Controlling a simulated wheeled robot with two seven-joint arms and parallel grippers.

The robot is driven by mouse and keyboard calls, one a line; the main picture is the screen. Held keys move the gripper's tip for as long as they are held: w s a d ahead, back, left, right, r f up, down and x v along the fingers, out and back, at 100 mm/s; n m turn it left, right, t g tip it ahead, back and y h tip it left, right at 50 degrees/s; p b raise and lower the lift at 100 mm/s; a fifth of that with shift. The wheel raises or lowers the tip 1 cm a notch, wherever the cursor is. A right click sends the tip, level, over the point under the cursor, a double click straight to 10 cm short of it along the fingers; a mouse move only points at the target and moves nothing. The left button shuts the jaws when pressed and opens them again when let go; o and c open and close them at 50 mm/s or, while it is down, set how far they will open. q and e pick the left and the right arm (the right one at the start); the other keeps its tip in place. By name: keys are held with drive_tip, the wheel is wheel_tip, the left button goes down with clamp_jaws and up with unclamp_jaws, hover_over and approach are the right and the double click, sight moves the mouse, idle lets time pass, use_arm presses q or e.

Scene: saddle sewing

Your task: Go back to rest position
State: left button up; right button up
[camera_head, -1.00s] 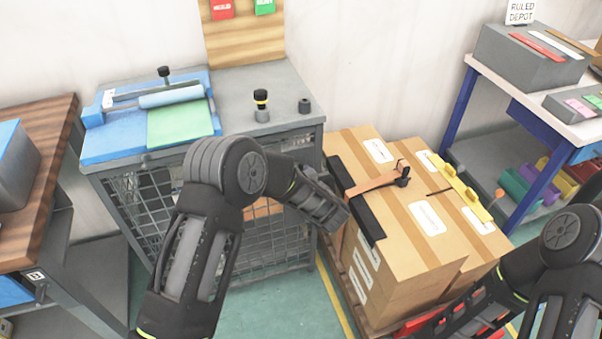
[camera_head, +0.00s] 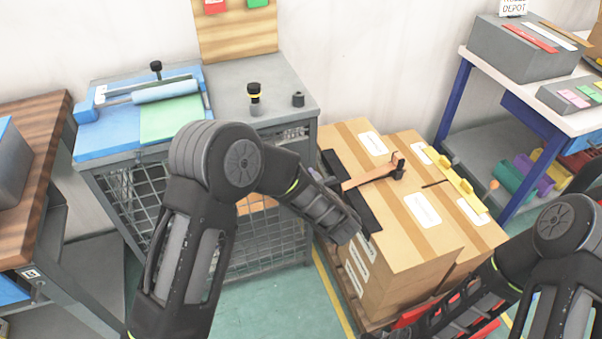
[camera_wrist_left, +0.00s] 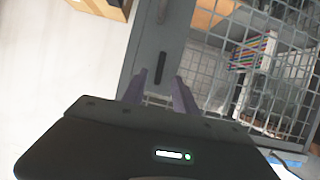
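My left arm (camera_head: 215,200) comes in from the lower left and bends down to the right, in front of the wire-mesh cabinet. In the left wrist view my left gripper (camera_wrist_left: 160,90) has its two fingers apart with nothing between them; the cabinet's grey frame and mesh lie beyond. Its fingers cannot be made out clearly in the head view. My right arm (camera_head: 500,275) reaches in from the lower right toward the bottom edge, beside the boxes; its gripper fingers are not visible.
Cardboard boxes (camera_head: 440,245) stand on a pallet, bearing a black bar, a tan strap (camera_head: 370,178) and a yellow piece (camera_head: 455,180). The grey cabinet (camera_head: 225,78) holds a blue fixture (camera_head: 110,140). A wooden bench (camera_head: 35,130) is left, a blue-legged table (camera_head: 450,110) right.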

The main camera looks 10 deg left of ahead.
idle(0.5)
use_arm(q)
drive_tip(key=s+d+f+m+g+h, duration=0.2)
drive_tip(key=s+d+f+m+h, duration=0.1)
drive_tip(key=s+d+f+h, duration=0.6)
drive_tip(key=s+a+f+m+g+h+p, duration=0.1)
drive_tip(key=s+f+g, duration=0.3)
drive_tip(key=s, duration=0.9)
drive_tip(key=s+a+f+m+g+h+p, duration=0.1)
drive_tip(key=s+f+g, duration=0.4)
drive_tip(key=s, duration=0.8)
wheel_tip(320, 180, down, 2)
drive_tip(key=shift+a+f+p, duration=0.1)
drive_tip(key=shift+a+p, duration=0.05)
drive_tip(key=shift+p, duration=0.15)
